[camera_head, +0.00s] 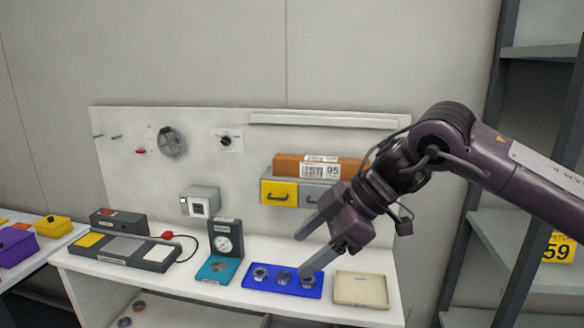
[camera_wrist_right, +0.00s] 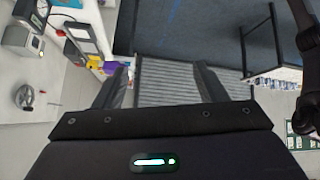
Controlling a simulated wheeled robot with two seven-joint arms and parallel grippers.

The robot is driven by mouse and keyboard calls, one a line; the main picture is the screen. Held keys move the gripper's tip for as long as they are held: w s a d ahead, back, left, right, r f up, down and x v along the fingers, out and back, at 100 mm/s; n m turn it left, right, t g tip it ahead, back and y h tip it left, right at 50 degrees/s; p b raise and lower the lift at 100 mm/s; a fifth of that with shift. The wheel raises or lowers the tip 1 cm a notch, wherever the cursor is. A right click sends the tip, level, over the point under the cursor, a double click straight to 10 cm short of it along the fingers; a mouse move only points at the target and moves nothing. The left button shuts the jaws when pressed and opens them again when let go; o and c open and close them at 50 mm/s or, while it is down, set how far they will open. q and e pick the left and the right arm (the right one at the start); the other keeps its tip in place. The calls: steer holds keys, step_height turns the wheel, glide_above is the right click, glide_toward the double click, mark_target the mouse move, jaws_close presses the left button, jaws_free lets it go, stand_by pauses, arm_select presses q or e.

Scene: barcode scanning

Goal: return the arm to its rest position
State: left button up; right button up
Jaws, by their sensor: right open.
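My right arm (camera_head: 470,150) comes in from the right side of the head view. Its right gripper (camera_head: 312,243) is open, with its two fingers apart and nothing between them. It hangs in front of the workbench, above the blue tray (camera_head: 254,283) in the picture. In the right wrist view the two fingers of the gripper (camera_wrist_right: 160,88) stand wide apart, with only floor and a grey ribbed surface beyond. My left gripper is not in view.
The white bench (camera_head: 225,295) carries a scanner-like box (camera_head: 122,250), a dial gauge (camera_head: 226,240) and a beige tray (camera_head: 361,290). An orange-brown box (camera_head: 290,166) sits on yellow and grey drawers. A dark shelf rack (camera_head: 480,200) stands at right, near my arm.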

steer(key=w+a+f+t+y, duration=0.1)
steer(key=w+a+f+y, duration=0.3)
steer(key=w+a+f, duration=0.3)
steer(key=w+d+f+m+t+y+b, duration=0.15)
steer(key=w+f+m+t, duration=0.4)
steer(key=f, duration=0.85)
steer(key=s+d+f+m+t+h, duration=0.1)
steer(key=d+f+m+h, duration=0.3)
steer(key=f, duration=1.1)
steer(key=s+d+f+m+t+h, duration=0.15)
steer(key=d+f, duration=0.45)
steer(key=f, duration=0.8)
steer(key=s+d+f+m+g+h, duration=0.2)
steer(key=s+d+f+h, duration=0.15)
steer(key=s+f, duration=0.7)
steer(key=s+d+f+m+g+h, duration=0.15)
steer(key=s+d+f, duration=0.35)
steer(key=s+f, duration=0.6)
steer(key=s+d+f+g+h, duration=0.1)
steer(key=s+f, duration=0.3)
steer(key=s, duration=0.6)
steer(key=s+d+f+m+g+h+b, duration=0.1)
steer(key=s+d+f+g, duration=0.1)
steer(key=s, duration=0.8)
steer(key=s+d+f+m+g+h, duration=0.1)
steer(key=s+d+f, duration=0.3)
steer(key=s, duration=0.6)
steer(key=shift+s+f+g, duration=0.25)
steer(key=shift+f+g, duration=0.4)
steer(key=shift+f, duration=0.3)
